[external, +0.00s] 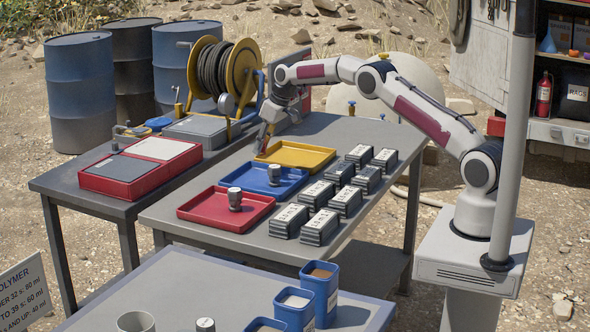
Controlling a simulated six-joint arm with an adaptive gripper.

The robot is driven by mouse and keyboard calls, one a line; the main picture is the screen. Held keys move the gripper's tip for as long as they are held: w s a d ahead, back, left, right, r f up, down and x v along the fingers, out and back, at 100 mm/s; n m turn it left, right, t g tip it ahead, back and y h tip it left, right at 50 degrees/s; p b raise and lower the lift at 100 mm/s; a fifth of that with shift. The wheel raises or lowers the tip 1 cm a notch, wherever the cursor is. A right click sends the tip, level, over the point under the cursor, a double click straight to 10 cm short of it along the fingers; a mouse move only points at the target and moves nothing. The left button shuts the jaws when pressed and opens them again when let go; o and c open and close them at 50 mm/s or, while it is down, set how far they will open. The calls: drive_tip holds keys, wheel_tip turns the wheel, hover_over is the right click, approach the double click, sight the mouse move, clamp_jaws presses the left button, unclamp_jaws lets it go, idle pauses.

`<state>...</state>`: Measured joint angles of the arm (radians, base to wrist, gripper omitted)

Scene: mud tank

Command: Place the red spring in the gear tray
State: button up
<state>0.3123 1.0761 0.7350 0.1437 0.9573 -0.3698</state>
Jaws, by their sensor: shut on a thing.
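I see no red spring and nothing marked as a gear tray. Three shallow trays stand in a row on the middle table: a red tray (208,221), a blue tray (260,190) and a yellow tray (308,157). A small grey cylinder with a pale top (235,200) stands in the red tray, and a similar cylinder (274,176) stands in the blue one. My gripper (264,143) points down at the left back edge of the yellow tray. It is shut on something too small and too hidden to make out.
Several dark labelled blocks (322,226) stand right of the trays. A red case (140,171) and a hose reel (222,68) stand on the left table. Blue containers (320,292) and a grey cup (136,322) are on the front table. A pole (517,130) rises at the right.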

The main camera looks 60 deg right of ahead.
sight(258, 176)
drive_tip(key=shift+f, duration=1.25)
drive_tip(key=shift+f, duration=2.7)
drive_tip(key=shift+f, duration=0.1)
drive_tip(key=o, duration=1)
drive_tip(key=shift+c, duration=0.2)
drive_tip(key=v, duration=1.2)
